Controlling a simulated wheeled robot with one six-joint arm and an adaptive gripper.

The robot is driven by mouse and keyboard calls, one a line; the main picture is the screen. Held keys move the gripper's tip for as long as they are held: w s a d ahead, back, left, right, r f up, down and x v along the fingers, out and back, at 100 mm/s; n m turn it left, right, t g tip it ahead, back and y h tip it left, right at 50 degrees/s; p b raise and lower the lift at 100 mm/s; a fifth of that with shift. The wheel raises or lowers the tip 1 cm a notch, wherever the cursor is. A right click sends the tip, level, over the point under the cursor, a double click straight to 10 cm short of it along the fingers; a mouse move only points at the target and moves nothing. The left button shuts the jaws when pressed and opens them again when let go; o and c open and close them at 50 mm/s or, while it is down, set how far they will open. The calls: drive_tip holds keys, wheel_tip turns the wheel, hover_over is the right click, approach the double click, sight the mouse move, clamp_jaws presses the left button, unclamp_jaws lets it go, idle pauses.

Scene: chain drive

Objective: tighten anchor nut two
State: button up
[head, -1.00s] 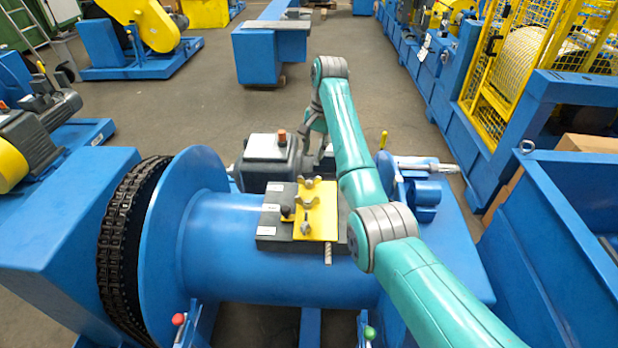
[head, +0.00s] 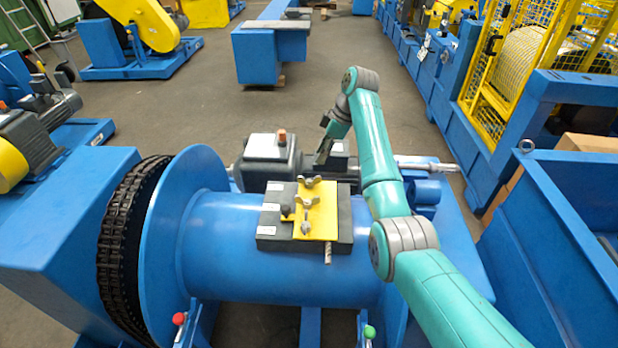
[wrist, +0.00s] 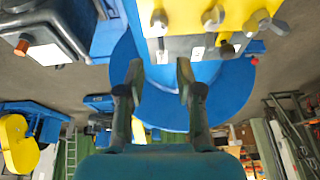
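A yellow plate (head: 322,212) lies on a dark grey block (head: 344,222) on top of the blue drum. Wing-shaped nuts stand along it: a far one (head: 310,182), a middle one (head: 306,202) and a near one (head: 305,228). Which is anchor nut two I cannot tell. In the wrist view the plate (wrist: 190,14) and nuts, such as the middle one (wrist: 213,18), show at the top edge. My gripper (wrist: 160,76) is open and empty, its fingers apart below the nuts. In the head view it is the dark shape (head: 323,152) beyond the block, touching no nut.
A grey motor unit (head: 268,148) sits behind the drum, close to my gripper. A chain wheel (head: 130,245) and a blue flange (head: 185,235) stand at the left. A blue bin (head: 560,220) stands at the right. Open floor (head: 270,105) lies beyond.

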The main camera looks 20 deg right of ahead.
sight(310, 176)
drive_tip(key=shift+n, duration=0.5)
drive_tip(key=x, duration=1)
drive_tip(key=shift+a+f, duration=0.1)
drive_tip(key=shift+f, duration=0.3)
drive_tip(key=shift+c, duration=0.2)
clamp_jaws()
